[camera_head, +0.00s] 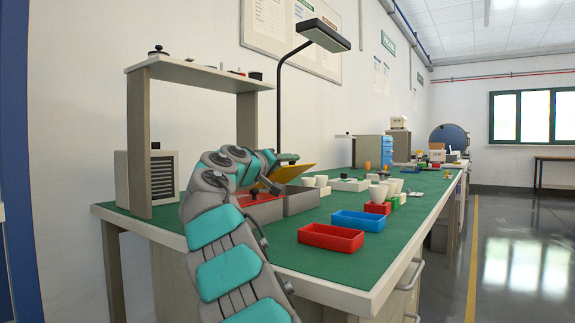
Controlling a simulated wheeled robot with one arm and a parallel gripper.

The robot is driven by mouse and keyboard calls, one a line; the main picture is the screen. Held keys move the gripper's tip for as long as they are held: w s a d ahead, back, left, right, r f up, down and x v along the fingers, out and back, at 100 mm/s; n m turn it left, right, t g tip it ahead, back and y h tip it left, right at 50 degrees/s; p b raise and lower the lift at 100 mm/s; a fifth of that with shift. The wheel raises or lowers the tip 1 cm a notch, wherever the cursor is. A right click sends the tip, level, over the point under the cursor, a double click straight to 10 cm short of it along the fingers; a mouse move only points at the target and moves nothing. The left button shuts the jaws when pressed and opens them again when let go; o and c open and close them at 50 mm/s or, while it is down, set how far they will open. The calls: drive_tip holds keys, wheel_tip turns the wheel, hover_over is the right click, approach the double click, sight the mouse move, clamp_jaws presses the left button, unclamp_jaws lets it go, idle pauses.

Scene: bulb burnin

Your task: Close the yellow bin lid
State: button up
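The yellow lid (292,172) is open, tilted up at the back of a grey bin (302,201) on the green workbench. My arm reaches in from the front and bends over the bench. My gripper (270,184) is small and dark in this view, close to the left edge of the yellow lid. I cannot tell whether it touches the lid or whether its fingers are open. Part of the lid's left side is hidden behind my gripper and wrist.
A grey bin with a red lid (254,199) stands just left, partly behind my arm. A red tray (331,237) and a blue tray (358,220) lie in front. White cups (379,192) stand to the right. A lamp (323,35) and a shelf (198,76) rise behind.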

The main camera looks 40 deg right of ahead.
drive_tip(key=shift+o, duration=0.8)
drive_tip(key=v, duration=0.7)
drive_tip(key=shift+a, duration=0.4)
